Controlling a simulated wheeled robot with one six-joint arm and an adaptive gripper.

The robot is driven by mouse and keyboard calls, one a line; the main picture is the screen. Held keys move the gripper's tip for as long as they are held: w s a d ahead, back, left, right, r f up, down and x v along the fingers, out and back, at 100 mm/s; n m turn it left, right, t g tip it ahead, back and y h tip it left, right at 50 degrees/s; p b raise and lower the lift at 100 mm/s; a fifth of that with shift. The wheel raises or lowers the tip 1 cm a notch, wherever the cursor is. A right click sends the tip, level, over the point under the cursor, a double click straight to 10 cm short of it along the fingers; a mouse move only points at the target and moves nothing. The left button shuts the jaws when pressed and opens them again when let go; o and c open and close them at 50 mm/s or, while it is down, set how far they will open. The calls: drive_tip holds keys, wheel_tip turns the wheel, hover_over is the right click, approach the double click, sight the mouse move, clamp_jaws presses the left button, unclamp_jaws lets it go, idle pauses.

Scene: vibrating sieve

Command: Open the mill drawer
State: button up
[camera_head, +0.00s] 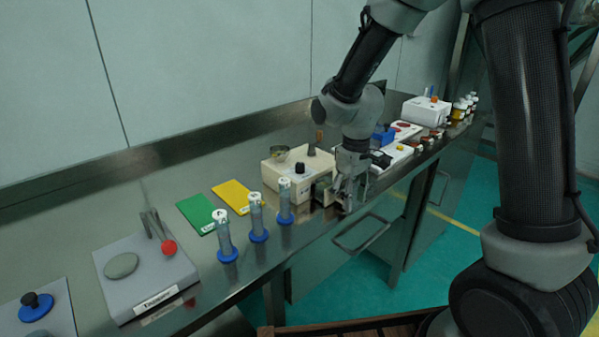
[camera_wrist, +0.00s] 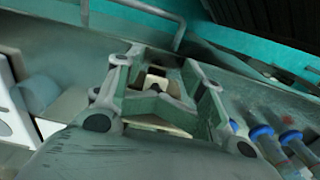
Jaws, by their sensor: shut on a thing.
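The mill (camera_head: 284,172) is a cream box with a black knob and a dark cone on top, standing on the metal bench. Its drawer (camera_head: 328,194) is at the right side of the box, partly hidden by my gripper; how far out it stands is hard to tell. My gripper (camera_head: 346,196) points down beside the drawer, near the bench's front edge. In the wrist view its fingers (camera_wrist: 157,75) are closed around a small pale piece, which looks like the drawer's handle. The exact contact is too small to see.
Several clear tubes with blue bases (camera_head: 257,218) stand left of the mill, by a yellow card (camera_head: 232,193) and a green card (camera_head: 197,213). A grey tamper station (camera_head: 145,275) is at front left. White devices (camera_head: 427,109) line the bench beyond my arm. A bar handle (camera_head: 361,234) projects below the edge.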

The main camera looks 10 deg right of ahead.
drive_tip(key=shift+s+d+f, duration=0.1)
drive_tip(key=shift+s+d, duration=0.15)
drive_tip(key=shift+s, duration=0.15)
drive_tip(key=shift+s+d, duration=0.1)
drive_tip(key=shift+s, duration=0.05)
drive_tip(key=shift+s+d, duration=0.9)
drive_tip(key=shift+s, duration=0.3)
drive_tip(key=shift+w+a, duration=0.1)
drive_tip(key=shift+w, duration=0.05)
drive_tip(key=shift+w+a, duration=0.1)
drive_tip(key=shift+w, duration=0.05)
